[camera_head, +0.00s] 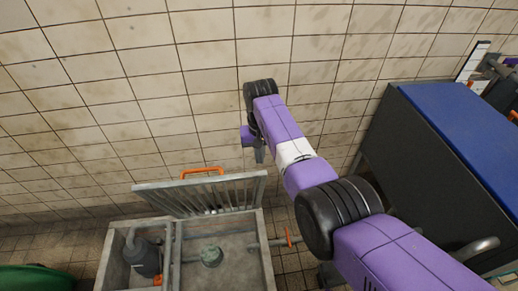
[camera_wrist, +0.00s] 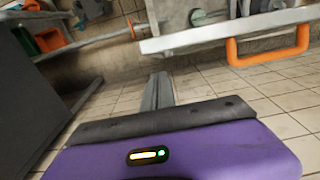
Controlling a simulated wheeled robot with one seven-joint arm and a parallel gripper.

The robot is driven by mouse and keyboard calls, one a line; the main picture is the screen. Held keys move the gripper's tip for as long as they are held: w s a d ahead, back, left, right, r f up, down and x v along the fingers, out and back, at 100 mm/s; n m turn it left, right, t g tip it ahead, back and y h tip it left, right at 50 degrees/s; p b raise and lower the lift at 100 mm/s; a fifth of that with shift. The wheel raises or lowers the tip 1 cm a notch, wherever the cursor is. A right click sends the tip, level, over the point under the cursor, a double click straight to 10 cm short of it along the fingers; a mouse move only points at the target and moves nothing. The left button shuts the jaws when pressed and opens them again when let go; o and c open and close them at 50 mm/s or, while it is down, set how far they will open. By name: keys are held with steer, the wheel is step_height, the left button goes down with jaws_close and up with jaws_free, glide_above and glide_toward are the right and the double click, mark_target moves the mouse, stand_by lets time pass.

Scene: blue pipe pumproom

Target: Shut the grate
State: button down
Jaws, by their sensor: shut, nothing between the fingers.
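The grate (camera_head: 222,194) is a grey barred panel, tilted up over the back of a concrete pit (camera_head: 240,254). An orange handle (camera_head: 201,171) is on its top edge. In the wrist view, the grate's grey edge bar (camera_wrist: 205,38) and orange handle (camera_wrist: 270,58) are at the upper right. My gripper (camera_head: 260,156) is shut and empty, pointing down above the grate's right end, near the tiled wall. In the wrist view, its closed fingers (camera_wrist: 158,88) show apart from the grate, off the end of its edge bar. The hinge is hard to make out.
A dark cabinet with a blue top (camera_head: 466,117) stands at right. A green object (camera_head: 35,279) is at lower left.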

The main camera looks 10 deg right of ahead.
steer(key=shift+s+f+p, duration=0.15)
steer(key=shift+s+p, duration=0.15)
steer(key=shift+s, duration=0.25)
steer(key=shift+s+f+p, duration=0.15)
steer(key=shift+s+p, duration=0.1)
steer(key=shift+s, duration=0.3)
